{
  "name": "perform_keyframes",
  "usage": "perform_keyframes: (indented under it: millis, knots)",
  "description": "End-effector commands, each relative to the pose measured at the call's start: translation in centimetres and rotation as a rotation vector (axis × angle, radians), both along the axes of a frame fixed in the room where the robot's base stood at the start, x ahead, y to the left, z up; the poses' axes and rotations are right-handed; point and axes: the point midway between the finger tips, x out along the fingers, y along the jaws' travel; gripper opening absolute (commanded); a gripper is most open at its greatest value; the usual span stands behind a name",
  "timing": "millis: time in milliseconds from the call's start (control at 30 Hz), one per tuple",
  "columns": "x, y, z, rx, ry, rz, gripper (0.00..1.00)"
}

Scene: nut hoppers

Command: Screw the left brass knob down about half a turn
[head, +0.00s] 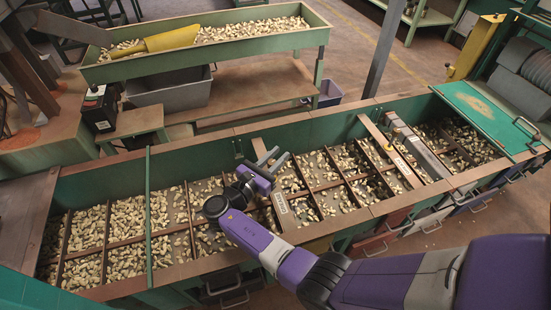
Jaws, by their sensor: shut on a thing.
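My gripper (272,160) is over the middle of the long green hopper (190,255), above a narrow crossbar (281,204) with a pale label. Its two grey fingers are closed on the left brass knob. The knob is hidden by the fingers and the purple gripper body, so its height and angle cannot be seen. Farther right, two more crossbars span the hopper: a brown one (408,171) with a pale label and a wider grey one (427,158). A small yellowish fitting (397,132) sits near the back of the grey one.
Dark dividers (106,233) split the nut-filled hopper into several compartments. A green lid (482,112) covers its right end. Behind stands a green trough (315,40) of nuts with a yellow scoop (160,41). A grey bin (172,90) is below it.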

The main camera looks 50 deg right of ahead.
Motion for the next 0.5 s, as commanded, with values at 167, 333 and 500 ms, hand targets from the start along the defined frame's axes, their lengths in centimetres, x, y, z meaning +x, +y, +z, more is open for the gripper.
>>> perform_keyframes:
  millis: [167,333,500]
  knots:
    - [-0.24,0.03,-0.30,0.000,-0.002,-0.137,0.00]
    - [-0.55,0.10,-0.23,-0.001,-0.001,-0.233,0.00]
    - [-0.76,0.13,-0.13,0.000,-0.001,-0.295,0.00]
